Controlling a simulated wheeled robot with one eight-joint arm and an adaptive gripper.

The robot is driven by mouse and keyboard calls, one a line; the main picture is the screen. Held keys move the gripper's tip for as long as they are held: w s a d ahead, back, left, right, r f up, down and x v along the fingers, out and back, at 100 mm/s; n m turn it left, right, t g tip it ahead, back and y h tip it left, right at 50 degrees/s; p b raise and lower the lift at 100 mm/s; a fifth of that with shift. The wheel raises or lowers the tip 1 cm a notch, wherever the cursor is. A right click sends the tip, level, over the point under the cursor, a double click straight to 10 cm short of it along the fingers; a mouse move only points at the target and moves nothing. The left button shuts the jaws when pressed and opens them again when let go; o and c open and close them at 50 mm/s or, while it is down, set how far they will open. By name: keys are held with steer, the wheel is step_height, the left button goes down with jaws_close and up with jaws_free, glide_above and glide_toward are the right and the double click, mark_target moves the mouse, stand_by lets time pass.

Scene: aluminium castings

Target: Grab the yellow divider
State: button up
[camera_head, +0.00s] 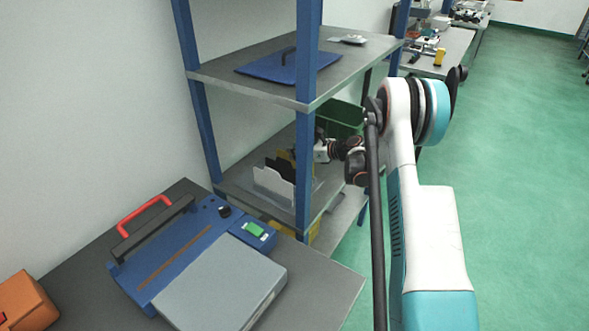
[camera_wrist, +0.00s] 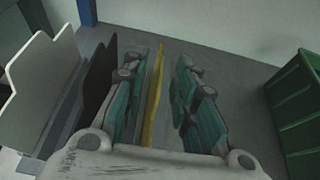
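The yellow divider (camera_wrist: 154,95) stands upright on the shelf and shows edge-on in the wrist view. In the head view a small part of it (camera_head: 283,154) shows behind the black divider. My gripper (camera_wrist: 165,62) is open, with one finger on each side of the yellow divider. A gap shows between the divider and each finger, narrower on the left. In the head view my gripper (camera_head: 322,151) is at the middle shelf, partly hidden by the blue post.
A black divider (camera_wrist: 97,80) and white dividers (camera_wrist: 42,88) stand close left of my gripper. A green crate (camera_wrist: 300,115) stands to the right. A blue post (camera_head: 305,125) rises at the shelf's front. Above, a shelf holds a blue clipboard-like item (camera_head: 285,68).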

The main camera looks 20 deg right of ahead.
steer(key=shift+x, duration=0.8)
jaws_close()
steer(key=shift+r, duration=0.1)
